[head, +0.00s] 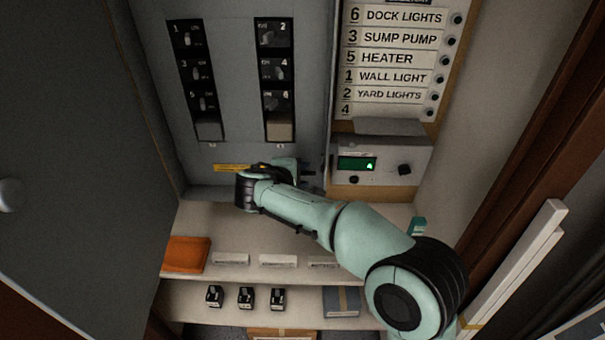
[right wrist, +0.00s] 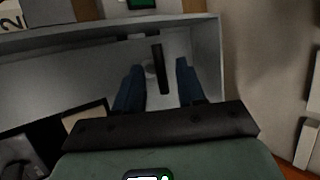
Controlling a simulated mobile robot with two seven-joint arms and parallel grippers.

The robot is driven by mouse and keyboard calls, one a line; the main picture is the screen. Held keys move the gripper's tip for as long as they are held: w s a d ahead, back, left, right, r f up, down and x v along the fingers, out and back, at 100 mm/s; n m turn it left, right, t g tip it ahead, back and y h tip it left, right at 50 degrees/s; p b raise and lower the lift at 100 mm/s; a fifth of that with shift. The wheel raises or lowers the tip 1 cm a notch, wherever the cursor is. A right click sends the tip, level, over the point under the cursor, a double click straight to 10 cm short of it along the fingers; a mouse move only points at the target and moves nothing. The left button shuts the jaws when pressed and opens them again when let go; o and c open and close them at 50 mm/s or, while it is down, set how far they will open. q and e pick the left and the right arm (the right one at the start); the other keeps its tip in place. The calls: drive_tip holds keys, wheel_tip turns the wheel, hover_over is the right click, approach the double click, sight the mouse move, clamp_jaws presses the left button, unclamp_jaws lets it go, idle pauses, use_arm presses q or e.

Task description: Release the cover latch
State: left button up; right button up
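The grey breaker panel (head: 228,140) fills the upper middle of the head view. In the right wrist view a dark upright bar (right wrist: 157,78), which looks like the cover latch, sits on the grey panel face near its right side. My right gripper (head: 310,174) is at the panel's lower right corner. In the right wrist view my right gripper (right wrist: 160,88) is open, its two dark blue fingers apart with the bar between them in the picture. I cannot tell whether they touch it. My arm and hand hide the latch in the head view. My left gripper is out of view.
A box with a green display (head: 357,164) and a label board (head: 392,75) stand right of the panel. A large grey door (head: 70,150) is at the left.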

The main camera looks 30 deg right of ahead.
drive_tip(key=v, duration=1.1)
drive_tip(key=shift+s+a+r, duration=0.15)
drive_tip(key=shift+a+r, duration=0.1)
drive_tip(key=shift+a, duration=0.05)
